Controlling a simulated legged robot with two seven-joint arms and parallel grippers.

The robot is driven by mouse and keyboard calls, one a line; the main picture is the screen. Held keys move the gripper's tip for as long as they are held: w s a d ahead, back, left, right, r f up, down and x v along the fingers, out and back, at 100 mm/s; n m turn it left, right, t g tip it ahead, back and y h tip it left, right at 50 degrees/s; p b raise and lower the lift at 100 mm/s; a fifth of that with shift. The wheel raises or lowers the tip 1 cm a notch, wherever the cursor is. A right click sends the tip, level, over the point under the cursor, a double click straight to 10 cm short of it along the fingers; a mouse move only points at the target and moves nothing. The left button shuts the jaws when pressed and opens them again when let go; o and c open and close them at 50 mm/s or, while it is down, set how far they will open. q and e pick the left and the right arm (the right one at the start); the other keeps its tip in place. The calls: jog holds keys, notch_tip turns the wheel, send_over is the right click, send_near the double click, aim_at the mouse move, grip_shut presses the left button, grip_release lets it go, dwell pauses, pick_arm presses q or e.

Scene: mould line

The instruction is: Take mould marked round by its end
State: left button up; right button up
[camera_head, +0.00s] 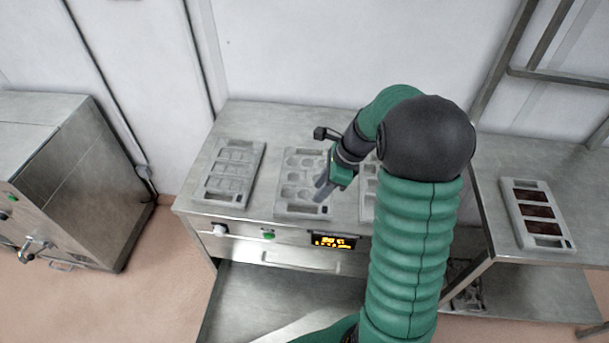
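The mould with round cavities (291,191) lies flat on the steel worktop, in the middle of the row. It is pale grey, with slots at its ends and a small dark mark at its near right corner. My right gripper (321,190) points down over the near right part of this mould and covers some of it. I cannot tell whether its fingers touch the mould, or how far apart they are. My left gripper is out of view.
A mould with rectangular cavities (233,172) lies to the left. Another mould (368,190) is mostly hidden behind my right arm. A mould with brown fillings (537,213) lies on the right-hand table (500,165). The worktop front has a lit display (329,241) and knobs.

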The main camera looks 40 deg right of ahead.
aim_at(304, 214)
jog(key=x, duration=1.1)
jog(key=shift+s+a+f, duration=0.15)
jog(key=shift+s+f, duration=0.05)
jog(key=shift+a, duration=0.25)
jog(key=shift+c, duration=0.5)
jog(key=shift+a, duration=0.1)
jog(key=c, duration=0.5)
grip_shut()
